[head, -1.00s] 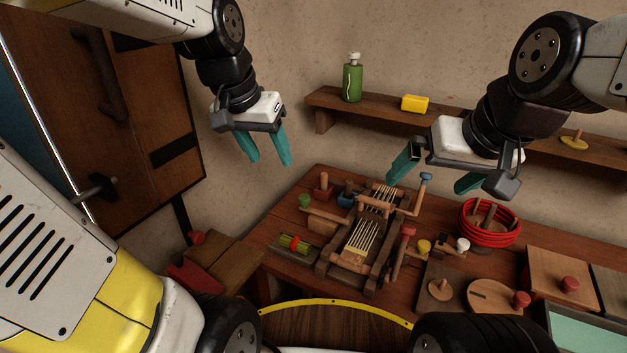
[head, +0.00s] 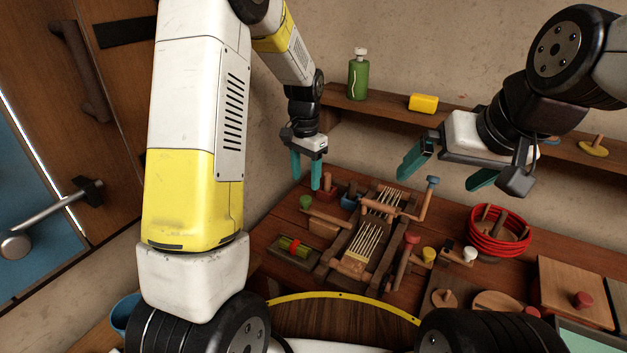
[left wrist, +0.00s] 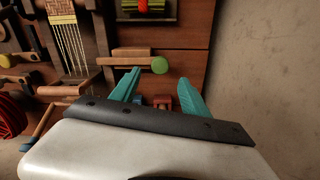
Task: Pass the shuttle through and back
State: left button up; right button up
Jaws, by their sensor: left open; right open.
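The small loom (head: 368,240), a wooden frame with pale warp threads, stands on the table. A green-yellow piece with a red band (head: 293,246), which looks like the shuttle, lies in a dark holder left of the loom; its red band shows at the top of the left wrist view (left wrist: 151,5). A wooden bar with a green knob (left wrist: 159,65) sits at the loom's side. My left gripper (head: 306,182) is open and empty, above the table's back left part; its fingers also show in the left wrist view (left wrist: 160,88). My right gripper (head: 443,178) is open and empty, above the table behind the loom's right side.
A blue-handled crank (head: 428,197) rises beside the loom.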

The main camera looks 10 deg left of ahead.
aim_at(306, 198)
pick_arm(q)
notch_tip(306, 198, down, 6)
jog(key=shift+f, duration=0.2)
jog(key=shift+c, duration=0.2)
grip_shut()
dwell(1.3)
